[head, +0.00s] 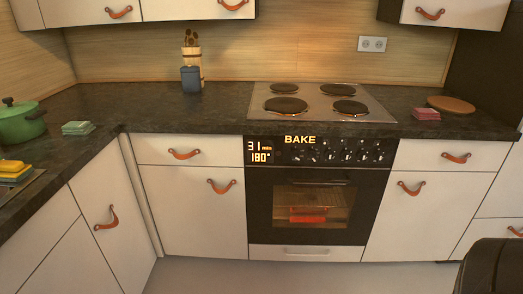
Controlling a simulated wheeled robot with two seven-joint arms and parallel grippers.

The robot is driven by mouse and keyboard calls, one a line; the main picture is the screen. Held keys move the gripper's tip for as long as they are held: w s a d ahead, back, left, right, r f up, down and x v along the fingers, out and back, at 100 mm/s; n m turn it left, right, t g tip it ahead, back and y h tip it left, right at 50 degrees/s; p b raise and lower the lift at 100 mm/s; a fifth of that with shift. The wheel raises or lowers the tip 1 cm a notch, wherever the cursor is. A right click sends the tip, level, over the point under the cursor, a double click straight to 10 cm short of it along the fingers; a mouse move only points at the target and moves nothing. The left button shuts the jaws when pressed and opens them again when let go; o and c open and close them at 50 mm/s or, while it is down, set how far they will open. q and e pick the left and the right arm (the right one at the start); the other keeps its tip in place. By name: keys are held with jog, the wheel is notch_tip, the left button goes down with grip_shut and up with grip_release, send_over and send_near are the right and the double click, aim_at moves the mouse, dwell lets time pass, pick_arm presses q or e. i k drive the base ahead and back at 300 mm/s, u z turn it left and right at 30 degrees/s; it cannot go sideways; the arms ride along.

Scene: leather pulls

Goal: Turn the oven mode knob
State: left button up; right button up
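The oven (258,205) stands in the middle of the far counter, with its door shut. Its black control panel carries a row of several small dark knobs (346,155) with pale markings. I cannot tell from their look which one is the mode knob. Lit text on the panel reads "BAKE" (300,140), and a display (260,151) at the left shows 31 and 180°. Neither of my grippers is in view.
Four burners sit on the steel hob (318,104) above. A red dish (308,214) shows behind the oven glass. A green pot (20,124) stands far left. A dark rounded shape fills the lower right corner. The floor (260,275) before the oven is clear.

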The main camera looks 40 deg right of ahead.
aim_at(295, 155)
jog(key=z, duration=0.55)
jog(key=i, duration=1.15)
jog(key=z, duration=0.85)
